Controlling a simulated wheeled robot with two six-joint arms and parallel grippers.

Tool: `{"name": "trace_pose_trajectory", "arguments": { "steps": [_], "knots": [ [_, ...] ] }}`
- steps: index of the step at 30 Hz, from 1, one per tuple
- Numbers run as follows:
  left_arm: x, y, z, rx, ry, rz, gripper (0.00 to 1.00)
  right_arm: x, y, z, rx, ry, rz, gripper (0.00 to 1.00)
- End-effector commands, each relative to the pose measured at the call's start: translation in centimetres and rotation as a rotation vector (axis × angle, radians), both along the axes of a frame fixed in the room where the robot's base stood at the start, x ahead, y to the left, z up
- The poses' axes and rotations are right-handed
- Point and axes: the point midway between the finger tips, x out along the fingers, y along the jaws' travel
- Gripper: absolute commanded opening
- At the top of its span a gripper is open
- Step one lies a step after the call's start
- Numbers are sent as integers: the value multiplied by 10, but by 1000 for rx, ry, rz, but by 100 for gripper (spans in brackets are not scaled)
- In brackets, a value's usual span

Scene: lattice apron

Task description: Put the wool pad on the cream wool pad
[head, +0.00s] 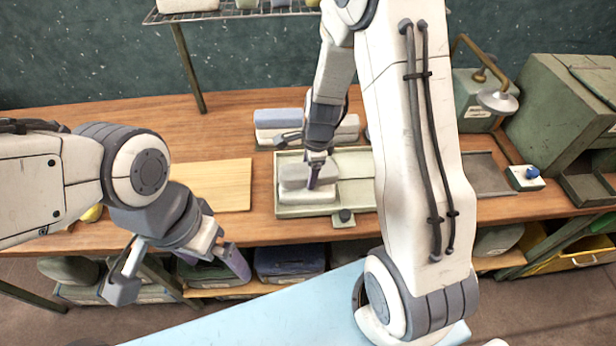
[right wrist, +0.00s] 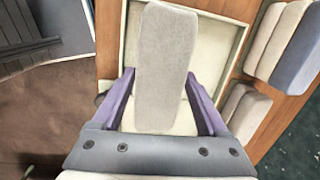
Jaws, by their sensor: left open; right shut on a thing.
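A grey wool pad (head: 295,174) is between the purple fingers of my right gripper (head: 316,168), which is shut on it. It also fills the middle of the right wrist view (right wrist: 165,65). Just below it in the head view is a paler, cream pad (head: 308,196) in the shallow tray (head: 350,204). The two look stacked; I cannot tell if they touch. In the right wrist view the held pad hides whatever is under it. My left gripper (head: 180,274) is open and empty in front of the table's edge.
Behind the tray, a blue-grey pad (head: 282,118) lies on a paler one, with another pale pad (head: 347,128) beside them. A pale wooden board (head: 222,186) lies left of the tray. A lamp (head: 497,101) and green cabinet (head: 550,115) stand at right.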

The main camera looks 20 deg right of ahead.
Motion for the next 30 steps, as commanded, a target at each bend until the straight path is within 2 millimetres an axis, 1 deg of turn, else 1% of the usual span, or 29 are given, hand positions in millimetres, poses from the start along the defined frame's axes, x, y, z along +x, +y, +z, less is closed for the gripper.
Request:
{"name": "trace_pose_trajectory", "arguments": {
  "steps": [2,7,9,18,21,22,23,24,30],
  "knots": [
    [0,0,-1,0,0,0,100,1,3,-6,0,1,2,22],
    [0,0,-12,0,0,0,100,1,3,-33,1,3,0,22],
    [0,0,-15,0,0,-1,100,2,3,-41,0,1,0,22],
    [0,0,-14,0,0,-1,100,2,2,-42,0,-1,2,22],
    [0,0,-17,0,0,-1,100,2,2,-45,0,0,2,22],
    [0,0,-17,0,0,-1,100,2,2,-45,0,0,2,80],
    [0,0,-16,0,0,-1,100,2,2,-44,0,0,2,92],
    [0,0,-16,0,0,-1,100,2,2,-44,0,0,2,100],
    [0,0,-15,0,0,-1,100,2,2,-43,0,0,2,100]
  ]
}}
